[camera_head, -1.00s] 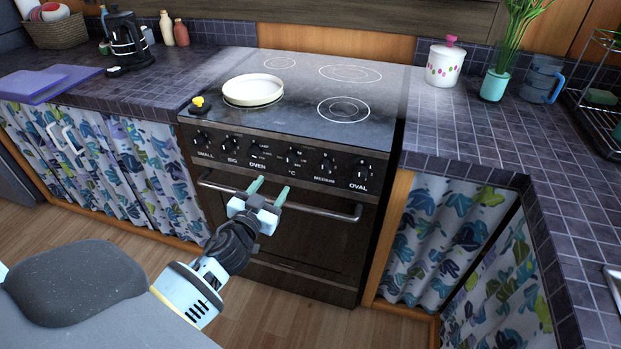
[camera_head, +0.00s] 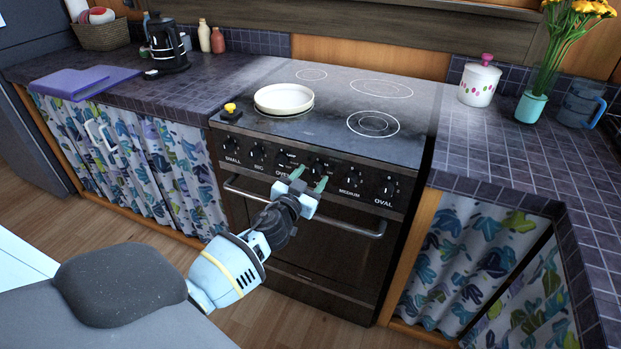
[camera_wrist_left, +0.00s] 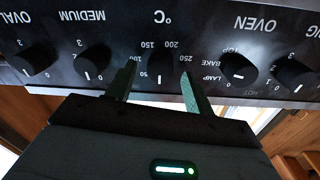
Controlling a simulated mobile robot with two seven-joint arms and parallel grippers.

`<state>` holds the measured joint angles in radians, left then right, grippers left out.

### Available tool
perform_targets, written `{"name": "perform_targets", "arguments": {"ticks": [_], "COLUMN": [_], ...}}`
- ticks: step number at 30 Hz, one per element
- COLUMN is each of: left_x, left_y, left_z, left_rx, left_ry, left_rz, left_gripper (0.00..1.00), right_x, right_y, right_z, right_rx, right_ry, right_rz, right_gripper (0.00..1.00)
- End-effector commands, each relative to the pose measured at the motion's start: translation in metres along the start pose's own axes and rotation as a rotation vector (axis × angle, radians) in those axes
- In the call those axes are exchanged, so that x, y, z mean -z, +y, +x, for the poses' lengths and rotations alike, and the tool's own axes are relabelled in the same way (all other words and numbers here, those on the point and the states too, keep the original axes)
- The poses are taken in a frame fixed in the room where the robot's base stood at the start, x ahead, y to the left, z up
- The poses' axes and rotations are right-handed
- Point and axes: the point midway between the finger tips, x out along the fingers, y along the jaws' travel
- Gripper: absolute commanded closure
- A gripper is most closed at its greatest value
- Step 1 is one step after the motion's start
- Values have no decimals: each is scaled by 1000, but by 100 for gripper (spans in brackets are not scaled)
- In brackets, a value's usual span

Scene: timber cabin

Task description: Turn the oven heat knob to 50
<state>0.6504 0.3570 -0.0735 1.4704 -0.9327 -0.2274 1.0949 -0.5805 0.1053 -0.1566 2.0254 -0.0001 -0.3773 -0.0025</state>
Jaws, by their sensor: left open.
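The black oven heat knob (camera_head: 319,165), marked °C, is on the stove's front panel. In the left wrist view, which shows the panel upside down, this heat knob (camera_wrist_left: 160,70) has a white mark pointing straight down in the picture, beside the printed 50. My left gripper (camera_head: 309,178) is open in front of the panel. In the left wrist view, the green fingers of the left gripper (camera_wrist_left: 158,84) are on either side of the heat knob. I cannot tell whether they touch it. My right gripper is not in view.
Other knobs, including the oven mode knob (camera_wrist_left: 239,67) and medium knob (camera_wrist_left: 92,62), flank the heat knob closely. The oven door handle (camera_head: 352,228) runs below the panel. A white pan (camera_head: 284,99) sits on the stove top.

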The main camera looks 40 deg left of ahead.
Motion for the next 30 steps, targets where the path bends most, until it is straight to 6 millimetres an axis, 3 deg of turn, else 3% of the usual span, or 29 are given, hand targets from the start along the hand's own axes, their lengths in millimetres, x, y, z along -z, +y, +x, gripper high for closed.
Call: {"name": "perform_targets", "arguments": {"ticks": [9, 20, 30], "left_x": [0, 0, 0], "left_y": [0, 0, 0], "left_z": [3, 3, 3], "left_rx": [0, 0, -1], "left_ry": [0, 0, -3], "left_rz": [0, 0, 54], "left_gripper": [47, 92, 92], "right_x": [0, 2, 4], "right_y": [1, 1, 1], "right_z": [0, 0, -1], "right_rx": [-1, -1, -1], "right_ry": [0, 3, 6], "right_rz": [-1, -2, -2], "right_gripper": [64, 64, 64]}}
